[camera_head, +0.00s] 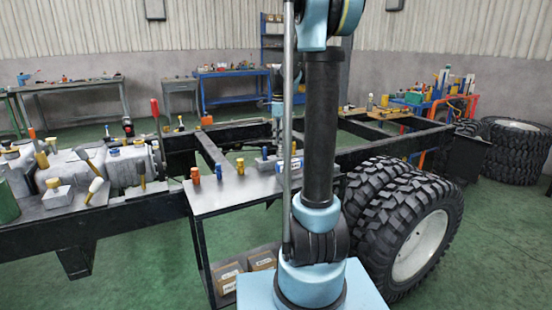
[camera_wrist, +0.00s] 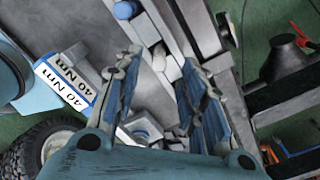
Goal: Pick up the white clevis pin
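A small pale, whitish cylinder (camera_wrist: 172,68), which looks like the white clevis pin, lies on a grey metal surface in the wrist view. My gripper (camera_wrist: 163,62) is above it with two blue-padded fingers spread apart. The pale piece shows in the gap between the fingertips, closer to the right finger; I cannot tell whether they touch. Nothing is clearly held. In the head view my arm column covers much of the work area, and I cannot make out the white pin there.
A grey cart top (camera_head: 225,192) carries an orange pin (camera_head: 195,175) and other small parts. A chassis rail (camera_head: 120,215) runs beside it, with large tyres (camera_head: 420,235) at right. In the wrist view a "40 Nm" labelled part (camera_wrist: 68,80) lies left of my gripper.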

